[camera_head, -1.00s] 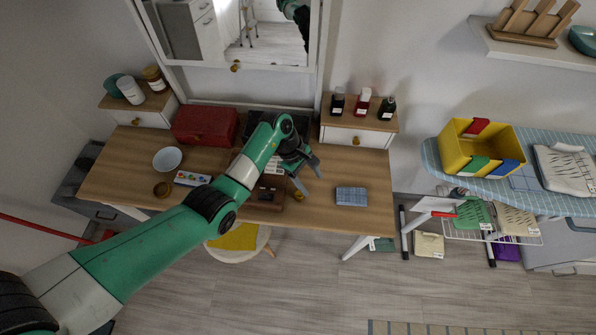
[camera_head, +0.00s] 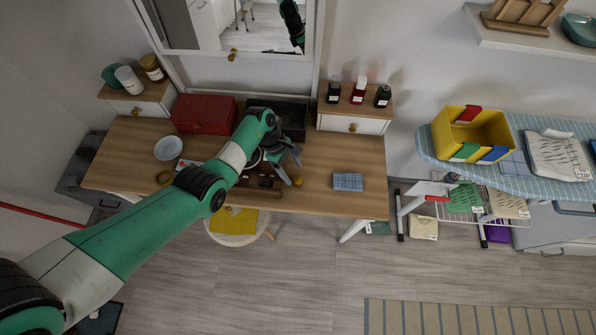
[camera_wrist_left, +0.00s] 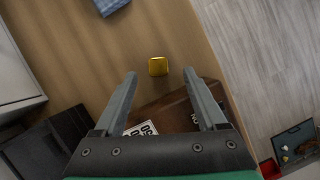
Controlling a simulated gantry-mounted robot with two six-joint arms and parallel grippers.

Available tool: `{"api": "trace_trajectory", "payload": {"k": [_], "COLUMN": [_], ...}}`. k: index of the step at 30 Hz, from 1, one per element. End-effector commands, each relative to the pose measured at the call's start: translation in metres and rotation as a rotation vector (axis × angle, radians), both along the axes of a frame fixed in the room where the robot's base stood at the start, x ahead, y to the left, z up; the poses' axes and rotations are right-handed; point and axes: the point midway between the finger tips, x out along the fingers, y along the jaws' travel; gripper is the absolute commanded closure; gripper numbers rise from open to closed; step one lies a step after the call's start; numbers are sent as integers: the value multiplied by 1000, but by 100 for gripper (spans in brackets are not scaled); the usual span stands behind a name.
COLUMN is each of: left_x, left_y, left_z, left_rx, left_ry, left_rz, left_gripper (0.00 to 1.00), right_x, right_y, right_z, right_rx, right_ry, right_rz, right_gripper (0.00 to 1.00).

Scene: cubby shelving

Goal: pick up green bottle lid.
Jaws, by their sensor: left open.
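The green bottle (camera_head: 383,96) stands upright with a dark top on the small right-hand shelf, beside a red bottle (camera_head: 359,92) and a dark bottle (camera_head: 334,92). A small gold piece (camera_head: 298,182) lies on the wooden table; I cannot tell whether it is a lid. My left gripper (camera_head: 291,170) is open and empty, above the table close to the gold piece. In the left wrist view the gold piece (camera_wrist_left: 158,66) appears between the two fingertips, just beyond them. My right gripper is not in view.
A brown box (camera_head: 265,187) sits on the table below my left gripper. A blue checked cloth (camera_head: 348,182) lies to the right, with bare table around it. A red box (camera_head: 204,113) and white bowl (camera_head: 168,148) stand left. A yellow bin (camera_head: 449,139) is on the ironing board.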

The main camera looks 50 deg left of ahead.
Motion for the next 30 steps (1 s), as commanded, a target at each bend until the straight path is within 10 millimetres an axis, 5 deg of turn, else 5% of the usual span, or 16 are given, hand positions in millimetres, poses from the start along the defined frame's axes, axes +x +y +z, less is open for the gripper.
{"api": "trace_trajectory", "payload": {"k": [7, 16, 28, 30], "left_x": [7, 8, 8, 8], "left_y": [-9, -12, -12, -12], "left_z": [-45, -47, -47, -47], "left_rx": [-1, 0, 0, 0], "left_ry": [2, 0, 0, 0], "left_rz": [-1, 0, 0, 0], "left_gripper": [26, 26, 98, 100], "right_x": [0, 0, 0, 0], "right_y": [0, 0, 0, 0], "right_z": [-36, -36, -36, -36], "right_rx": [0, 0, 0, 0], "right_ry": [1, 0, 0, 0], "right_rz": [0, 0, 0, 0], "right_gripper": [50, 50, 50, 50]}}
